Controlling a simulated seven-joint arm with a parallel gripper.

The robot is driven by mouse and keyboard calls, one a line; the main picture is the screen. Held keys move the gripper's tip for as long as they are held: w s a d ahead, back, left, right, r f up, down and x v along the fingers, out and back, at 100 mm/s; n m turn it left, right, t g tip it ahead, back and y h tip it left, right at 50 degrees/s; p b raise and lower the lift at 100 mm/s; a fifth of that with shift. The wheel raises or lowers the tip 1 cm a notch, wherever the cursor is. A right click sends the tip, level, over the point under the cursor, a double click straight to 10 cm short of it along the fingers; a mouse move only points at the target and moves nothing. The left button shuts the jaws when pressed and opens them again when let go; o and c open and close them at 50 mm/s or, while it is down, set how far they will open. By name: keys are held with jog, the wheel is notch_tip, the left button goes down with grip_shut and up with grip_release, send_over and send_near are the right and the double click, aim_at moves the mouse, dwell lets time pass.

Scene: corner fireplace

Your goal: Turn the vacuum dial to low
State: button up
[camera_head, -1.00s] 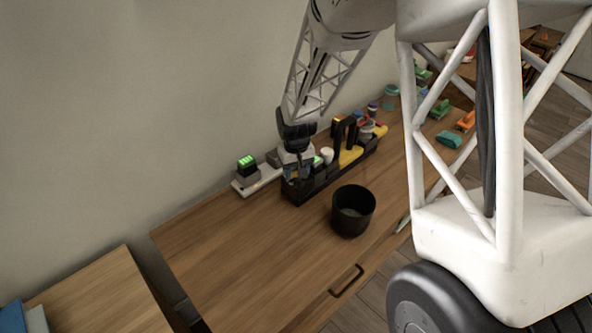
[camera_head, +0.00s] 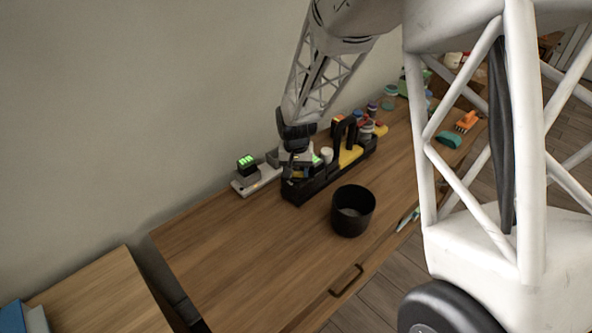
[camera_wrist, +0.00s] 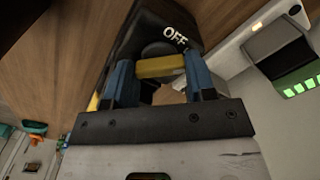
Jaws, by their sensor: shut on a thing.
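The vacuum (camera_head: 299,194) is a long black and yellow unit lying on the wooden cabinet top, near the wall. Its black end also shows in the wrist view (camera_wrist: 138,36), with a white OFF label. The dial (camera_wrist: 161,67) shows there as a yellow bar in front of a dark round part, just below the label. My gripper (camera_wrist: 160,72) has its blue fingers on either side of the yellow bar and is shut on it. In the head view my gripper (camera_head: 294,170) is at the vacuum's near left end and hides the dial. No low mark is readable.
A black bin (camera_head: 352,222) stands just in front of the vacuum. A charger with green lights (camera_head: 247,165) sits on a white strip (camera_head: 258,180) to its left. Jars and small items crowd behind on the right. The front left cabinet top (camera_head: 225,250) is clear.

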aim_at(296, 172)
jog(key=o, duration=0.9)
jog(key=shift+o, duration=0.2)
jog(key=shift+r, duration=0.2)
jog(key=shift+r, duration=3.75)
